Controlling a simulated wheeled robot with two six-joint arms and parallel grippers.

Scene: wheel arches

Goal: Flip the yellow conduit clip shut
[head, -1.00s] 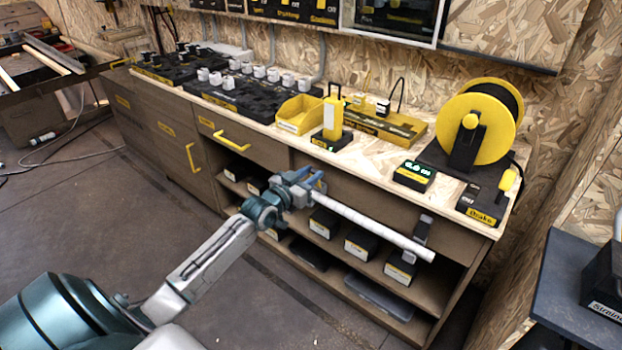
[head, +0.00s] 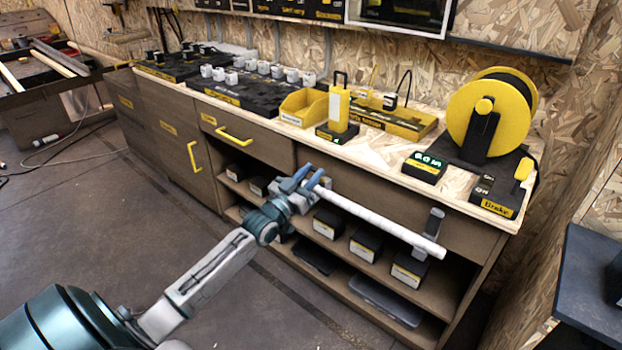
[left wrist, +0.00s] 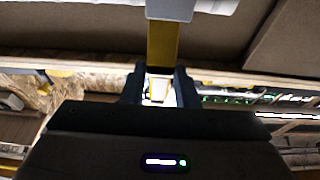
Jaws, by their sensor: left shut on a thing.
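A white conduit pipe (head: 375,215) runs along the front of the workbench, with a grey bracket (head: 432,226) near its right end. My left gripper (head: 305,180), with blue fingers, is at the pipe's left end. In the left wrist view a yellow strip, which looks like the yellow conduit clip (left wrist: 162,45), reaches down from a pale grey block (left wrist: 170,9) to between my dark fingers (left wrist: 160,86). The left gripper is shut on it. In the head view the fingers hide the clip, so its angle cannot be told. My right gripper is out of view.
The workbench top (head: 385,147) holds a yellow cable reel (head: 490,112), a yellow bin (head: 303,107) and a small green display (head: 425,165). Dark boxes (head: 365,244) stand on shelves below the pipe. The floor (head: 90,220) in front is open.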

